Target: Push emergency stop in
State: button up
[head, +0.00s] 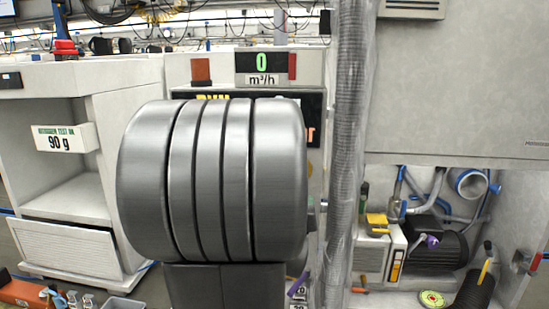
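I see no emergency stop button that I can make out in the head view. A pale control panel (310,68) stands in the middle, with a display (262,62) reading a green 0 above an "m³/h" label. A large grey part of my own arm stands close in front and hides most of the panel below the display. A dark sign with coloured letters (314,103) is partly covered by it. An orange-red block (200,70) sits at the panel's upper left. My gripper is not in view.
A ribbed grey hose (350,130) runs vertically right of the panel. A white cabinet (130,120) with a "90 g" sign (66,139) stands left. At the lower right, an open bay holds pipes, a dark motor (440,250) and a yellow item (377,221).

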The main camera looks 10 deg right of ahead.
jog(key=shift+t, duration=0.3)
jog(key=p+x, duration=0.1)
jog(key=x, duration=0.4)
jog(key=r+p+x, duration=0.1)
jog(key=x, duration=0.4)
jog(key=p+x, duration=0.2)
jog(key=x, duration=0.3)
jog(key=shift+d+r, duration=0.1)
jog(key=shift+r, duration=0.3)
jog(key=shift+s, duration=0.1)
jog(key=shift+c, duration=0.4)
